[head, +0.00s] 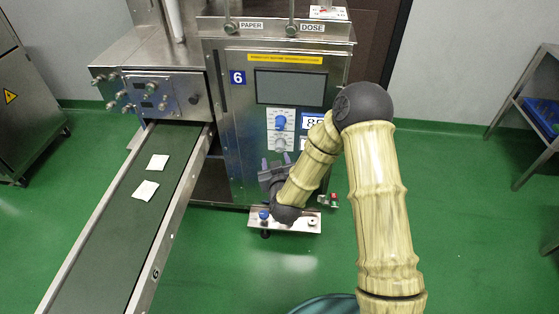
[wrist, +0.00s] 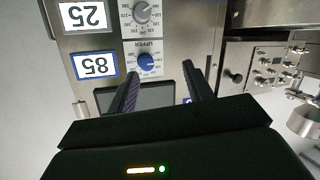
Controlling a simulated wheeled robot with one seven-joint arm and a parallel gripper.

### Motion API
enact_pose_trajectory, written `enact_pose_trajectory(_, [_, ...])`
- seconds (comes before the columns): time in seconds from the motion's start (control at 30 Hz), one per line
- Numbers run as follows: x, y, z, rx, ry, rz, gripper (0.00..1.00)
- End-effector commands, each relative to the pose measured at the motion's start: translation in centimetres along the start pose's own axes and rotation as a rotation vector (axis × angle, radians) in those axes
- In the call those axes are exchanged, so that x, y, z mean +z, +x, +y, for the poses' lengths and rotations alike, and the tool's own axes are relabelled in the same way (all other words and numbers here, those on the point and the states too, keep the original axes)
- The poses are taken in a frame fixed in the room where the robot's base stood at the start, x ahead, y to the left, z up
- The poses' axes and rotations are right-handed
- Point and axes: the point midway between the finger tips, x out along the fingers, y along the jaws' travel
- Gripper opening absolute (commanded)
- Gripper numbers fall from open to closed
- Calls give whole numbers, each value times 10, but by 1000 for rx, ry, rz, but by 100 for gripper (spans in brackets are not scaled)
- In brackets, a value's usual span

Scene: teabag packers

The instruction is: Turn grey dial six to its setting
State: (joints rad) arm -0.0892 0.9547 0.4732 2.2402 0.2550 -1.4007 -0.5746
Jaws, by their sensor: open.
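The grey dial (head: 280,144) is on the front panel of the machine with the blue "6" plate (head: 237,77), below a blue dial (head: 281,122). In the wrist view, which is upside down, the grey dial (wrist: 141,12) is at the top edge, beside a label reading 25 (wrist: 83,15). The blue dial (wrist: 146,62) shows there beside a label reading 85 (wrist: 94,65). My gripper (head: 276,163) is open and empty, just below the grey dial in the head view. Its fingers (wrist: 160,69) point towards the panel, apart from both dials.
A dark screen (head: 290,87) sits above the dials. A conveyor (head: 120,235) with two white packets runs along the left. A small shelf (head: 295,224) with a blue knob juts out below the panel, close to my wrist.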

Motion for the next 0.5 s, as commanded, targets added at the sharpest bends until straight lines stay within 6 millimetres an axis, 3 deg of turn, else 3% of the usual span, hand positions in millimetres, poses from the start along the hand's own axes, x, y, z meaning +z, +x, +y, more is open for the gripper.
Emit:
enact_pose_trajectory(0.03, [28,8,-10,29,1,27,51])
enact_pose_trajectory(0.2, [72,13,-26,160,-15,126,51])
enact_pose_trajectory(0.33, [92,10,-29,248,-31,171,51])
enact_pose_trajectory(0.5, [94,7,-28,288,-38,190,51])
